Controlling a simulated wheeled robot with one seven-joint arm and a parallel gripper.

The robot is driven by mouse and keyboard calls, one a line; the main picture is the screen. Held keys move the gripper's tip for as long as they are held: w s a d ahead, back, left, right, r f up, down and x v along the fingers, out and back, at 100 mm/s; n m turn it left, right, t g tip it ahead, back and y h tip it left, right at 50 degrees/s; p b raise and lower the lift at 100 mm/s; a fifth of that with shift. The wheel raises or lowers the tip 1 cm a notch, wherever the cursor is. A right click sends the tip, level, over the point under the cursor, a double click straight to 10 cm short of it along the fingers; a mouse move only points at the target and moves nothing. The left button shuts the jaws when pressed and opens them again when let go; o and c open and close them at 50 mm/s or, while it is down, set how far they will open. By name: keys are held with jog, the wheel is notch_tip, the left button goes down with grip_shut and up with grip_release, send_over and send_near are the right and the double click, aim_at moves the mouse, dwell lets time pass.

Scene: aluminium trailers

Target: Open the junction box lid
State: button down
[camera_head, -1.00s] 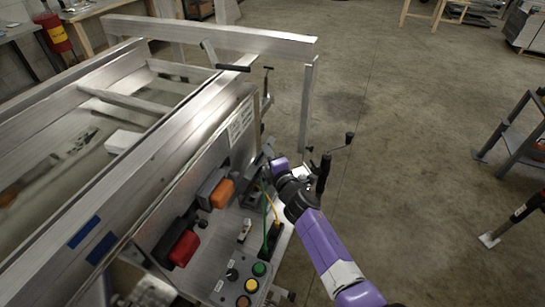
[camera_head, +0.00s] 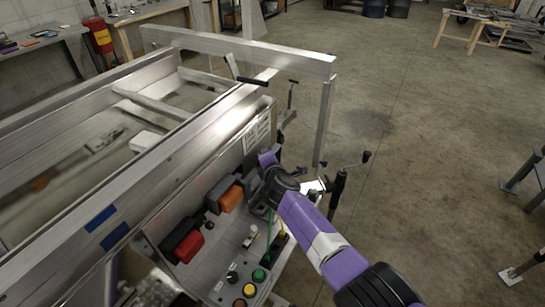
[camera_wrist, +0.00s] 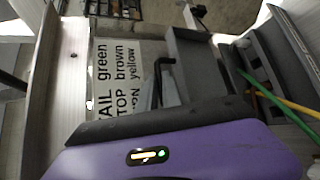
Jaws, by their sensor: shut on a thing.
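The grey junction box (camera_wrist: 290,45) is at the right in the wrist view, with green and yellow wires running at its side. A flat dark grey panel, which looks like its lid (camera_wrist: 195,65), stands left of it, apparently tilted away from the box. My gripper (camera_head: 263,202) is at the box on the trailer's side panel in the head view and hides most of it. It is shut on what appears to be the lid; the fingertips and exact contact are hard to make out in the wrist view. The lid's exact angle cannot be told.
An orange block (camera_head: 231,198) and a red block (camera_head: 188,246) sit left of my gripper. Coloured push buttons (camera_head: 259,275) are below. A crank handle (camera_head: 350,170) stands to the right. A printed label (camera_wrist: 120,75) is behind the lid. Open floor lies to the right.

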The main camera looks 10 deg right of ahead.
jog(key=shift+w+a+r, duration=0.2)
jog(key=shift+r, duration=0.25)
jog(key=c, duration=1.5)
grip_release()
jog(key=shift+s+d+f, duration=0.1)
jog(key=shift+f, duration=0.1)
jog(key=shift+p+v, duration=2)
jog(key=shift+v, duration=1.85)
